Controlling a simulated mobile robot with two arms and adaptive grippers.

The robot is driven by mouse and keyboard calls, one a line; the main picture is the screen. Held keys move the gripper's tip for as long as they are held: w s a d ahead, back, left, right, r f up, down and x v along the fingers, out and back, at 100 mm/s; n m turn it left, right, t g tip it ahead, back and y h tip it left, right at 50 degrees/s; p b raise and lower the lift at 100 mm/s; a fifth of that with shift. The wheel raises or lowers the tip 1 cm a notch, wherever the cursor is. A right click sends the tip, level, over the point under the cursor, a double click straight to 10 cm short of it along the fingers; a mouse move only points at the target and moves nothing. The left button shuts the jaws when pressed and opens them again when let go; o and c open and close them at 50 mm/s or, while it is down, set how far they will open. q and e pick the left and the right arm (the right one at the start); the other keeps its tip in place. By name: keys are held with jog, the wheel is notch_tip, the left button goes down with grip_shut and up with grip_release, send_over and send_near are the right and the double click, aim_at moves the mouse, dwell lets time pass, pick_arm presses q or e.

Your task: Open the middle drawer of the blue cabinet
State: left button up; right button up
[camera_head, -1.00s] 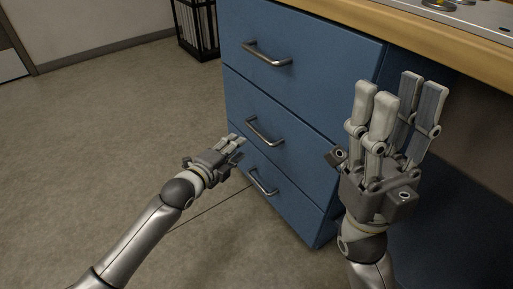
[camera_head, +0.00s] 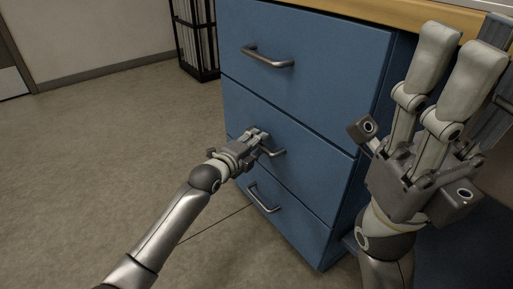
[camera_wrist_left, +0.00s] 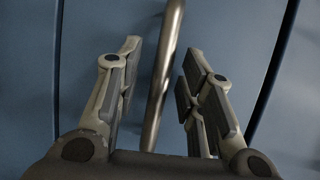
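The blue cabinet (camera_head: 335,65) has three stacked drawers, each with a metal bar handle. The middle drawer (camera_head: 310,150) looks shut, flush with the others. My left gripper (camera_head: 263,141) is at the middle drawer's handle (camera_head: 278,153) and hides part of it. In the left wrist view, the fingers of my left gripper (camera_wrist_left: 160,65) are open, with the handle bar (camera_wrist_left: 163,80) between them and a visible gap on each side. My right gripper (camera_head: 462,65) is raised at the right, open and empty, in front of the cabinet's right side.
The top drawer handle (camera_head: 267,57) is above my left gripper and the bottom drawer handle (camera_head: 263,199) is below it. A wooden worktop (camera_head: 425,14) overhangs at the upper right. A black rack (camera_head: 195,40) stands behind at the left. The floor (camera_head: 100,170) at the left is clear.

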pick_arm(q)
jog(key=shift+w+d, duration=0.2)
jog(key=shift+w, duration=0.1)
jog(key=shift+c, duration=0.2)
grip_shut()
jog(key=shift+s+a, duration=0.1)
